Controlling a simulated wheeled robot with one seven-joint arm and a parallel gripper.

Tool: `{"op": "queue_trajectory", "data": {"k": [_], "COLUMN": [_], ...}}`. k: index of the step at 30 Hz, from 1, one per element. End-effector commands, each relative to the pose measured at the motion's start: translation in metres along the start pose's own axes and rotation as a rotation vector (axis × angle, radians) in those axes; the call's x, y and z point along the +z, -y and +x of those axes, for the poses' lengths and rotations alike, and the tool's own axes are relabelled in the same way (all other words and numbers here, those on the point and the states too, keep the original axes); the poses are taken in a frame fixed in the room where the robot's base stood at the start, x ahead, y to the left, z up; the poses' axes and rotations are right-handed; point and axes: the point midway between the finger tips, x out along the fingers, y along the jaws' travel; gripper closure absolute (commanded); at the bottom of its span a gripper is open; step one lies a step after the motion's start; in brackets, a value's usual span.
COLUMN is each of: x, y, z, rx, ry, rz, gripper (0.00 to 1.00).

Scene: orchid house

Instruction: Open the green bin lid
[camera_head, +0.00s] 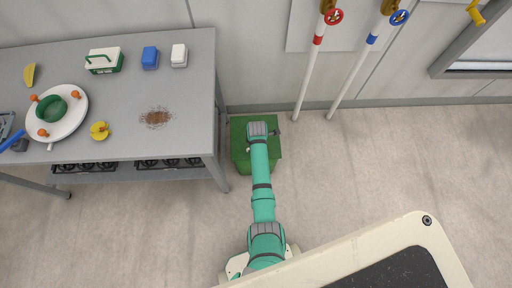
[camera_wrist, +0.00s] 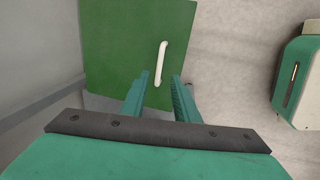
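The green bin (camera_head: 240,158) stands on the floor just right of the workbench, partly covered by my arm in the head view. Its flat green lid (camera_wrist: 115,40) looks shut, and it fills the upper middle of the wrist view. A white bar handle (camera_wrist: 160,63) sits on the lid. My gripper (camera_wrist: 160,76) is open and empty, with its two fingers apart. In the wrist view the handle shows between and just beyond the fingertips; I cannot tell the height gap. In the head view my gripper is over the bin and its fingers are mostly hidden.
The grey workbench (camera_head: 190,105) stands close on the left, its leg (camera_head: 218,175) beside the bin. Behind is the wall, with a red-valve pipe (camera_head: 310,75) and a blue-valve pipe (camera_head: 350,78). The floor (camera_head: 400,165) to the right is clear.

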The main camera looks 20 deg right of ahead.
Motion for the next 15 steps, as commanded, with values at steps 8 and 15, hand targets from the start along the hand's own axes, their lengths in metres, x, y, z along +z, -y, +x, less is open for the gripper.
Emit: {"op": "queue_trajectory", "data": {"k": [8, 15], "x": [0.001, 0.000], "y": [0.000, -0.001], "z": [0.042, 0.061], "rx": [0.000, 0.002], "ry": [0.001, 0.000], "rz": [0.000, 0.000], "gripper": [0.72, 0.72]}}
